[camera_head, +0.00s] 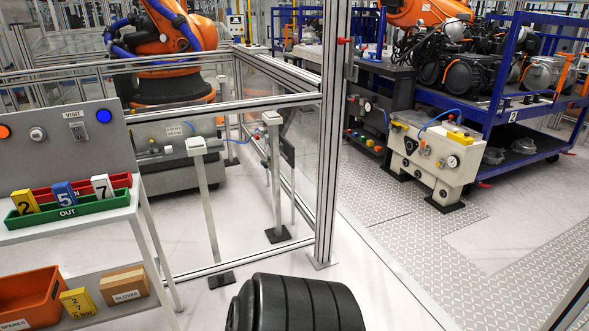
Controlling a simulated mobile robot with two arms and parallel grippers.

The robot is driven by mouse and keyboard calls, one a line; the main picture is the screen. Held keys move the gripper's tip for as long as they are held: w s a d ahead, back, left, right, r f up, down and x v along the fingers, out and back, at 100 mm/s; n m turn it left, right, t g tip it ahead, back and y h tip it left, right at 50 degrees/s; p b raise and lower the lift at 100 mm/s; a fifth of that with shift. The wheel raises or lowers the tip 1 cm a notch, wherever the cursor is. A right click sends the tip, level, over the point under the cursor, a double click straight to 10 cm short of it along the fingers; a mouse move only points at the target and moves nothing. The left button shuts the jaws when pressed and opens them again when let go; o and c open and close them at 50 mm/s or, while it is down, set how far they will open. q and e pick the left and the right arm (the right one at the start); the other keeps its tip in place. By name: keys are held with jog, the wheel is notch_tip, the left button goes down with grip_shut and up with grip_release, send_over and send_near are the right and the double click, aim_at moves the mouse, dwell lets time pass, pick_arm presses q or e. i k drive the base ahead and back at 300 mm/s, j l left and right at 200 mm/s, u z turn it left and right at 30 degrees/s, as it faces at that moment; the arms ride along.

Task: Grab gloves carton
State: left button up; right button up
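The gloves carton (124,287) is a brown box with a white label reading GLOVES. It sits on the lower shelf (122,321) of the white and grey stand at the left, to the right of a yellow box (78,304). Its front and top are clear of cover. Neither of my grippers shows in the head view, and nothing touches the carton.
An orange SPARES bin (32,297) is at the far left of the lower shelf. A green OUT tray (68,208) and red tray hold numbered blocks above. A fenced orange robot (165,45) stands behind.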

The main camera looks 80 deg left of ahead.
aim_at(125, 285)
jog(key=u, duration=4.4)
jog(key=i+l+u, duration=0.35)
jog(key=l+u, duration=0.2)
jog(key=l, duration=0.15)
jog(key=i+l+u, duration=0.1)
jog(key=l+u, duration=0.15)
jog(key=l, duration=0.15)
